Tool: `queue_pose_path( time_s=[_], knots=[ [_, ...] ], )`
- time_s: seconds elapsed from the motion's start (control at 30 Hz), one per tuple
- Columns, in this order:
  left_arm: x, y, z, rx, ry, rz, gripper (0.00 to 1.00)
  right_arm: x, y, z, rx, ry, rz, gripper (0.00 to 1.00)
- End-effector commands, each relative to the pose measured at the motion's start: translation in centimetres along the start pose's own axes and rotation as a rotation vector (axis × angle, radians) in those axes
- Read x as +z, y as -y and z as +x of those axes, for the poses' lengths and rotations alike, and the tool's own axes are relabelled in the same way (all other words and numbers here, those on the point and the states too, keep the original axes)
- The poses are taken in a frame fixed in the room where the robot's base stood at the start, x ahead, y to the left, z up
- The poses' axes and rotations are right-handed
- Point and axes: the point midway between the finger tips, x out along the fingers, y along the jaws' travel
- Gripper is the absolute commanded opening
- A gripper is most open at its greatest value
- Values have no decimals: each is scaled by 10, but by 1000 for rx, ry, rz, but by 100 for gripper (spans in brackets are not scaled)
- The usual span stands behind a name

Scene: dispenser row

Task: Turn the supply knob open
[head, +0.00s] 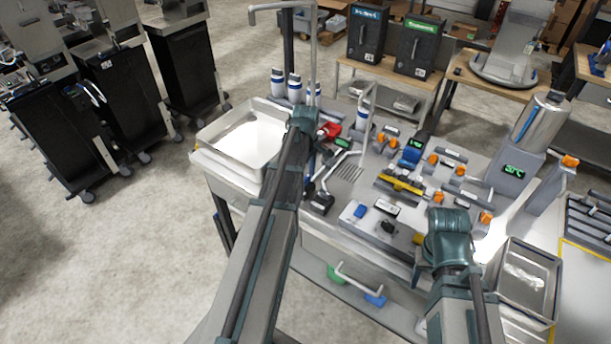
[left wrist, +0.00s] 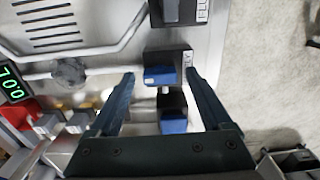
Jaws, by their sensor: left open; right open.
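In the left wrist view, a dark block with a blue knob (left wrist: 160,76) stands beside a partly hidden label ending in "LY", which fits the supply knob. My left gripper (left wrist: 158,92) is open, with one finger on each side of the blue knob and a visible gap to both fingers. A second blue-fronted dark block (left wrist: 173,122) shows nearer the gripper base, also between the fingers. In the head view the left arm covers much of this corner of the counter. My right gripper (head: 447,228) is over the counter's front right side; its fingertips are unclear.
A slotted drain (left wrist: 118,28) and a dark block labelled "FLU" (left wrist: 178,10) lie close by. A red part (head: 330,130) and a tall pipe stand behind the left gripper. A white basin (head: 205,135) is at left, a steel tray (head: 545,255) at right.

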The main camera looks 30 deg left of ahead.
Motion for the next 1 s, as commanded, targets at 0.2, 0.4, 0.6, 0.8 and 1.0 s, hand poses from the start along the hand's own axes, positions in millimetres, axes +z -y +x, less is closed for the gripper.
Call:
queue_pose_path(
  time_s=[0.2,0.4,0.6,0.8,1.0],
  knots=[
    [0,0,-20,0,0,0,82,1,-2,-20,0,0,-1,50],
    [0,0,-49,0,0,0,82,3,-5,-48,0,0,-2,50],
    [0,0,-80,0,0,0,82,5,-8,-80,-1,0,1,50],
    [0,0,-111,0,0,0,82,6,-10,-110,-2,0,7,50],
    [0,0,-133,0,0,-1,82,8,-12,-132,-3,0,12,50]
  ],
)
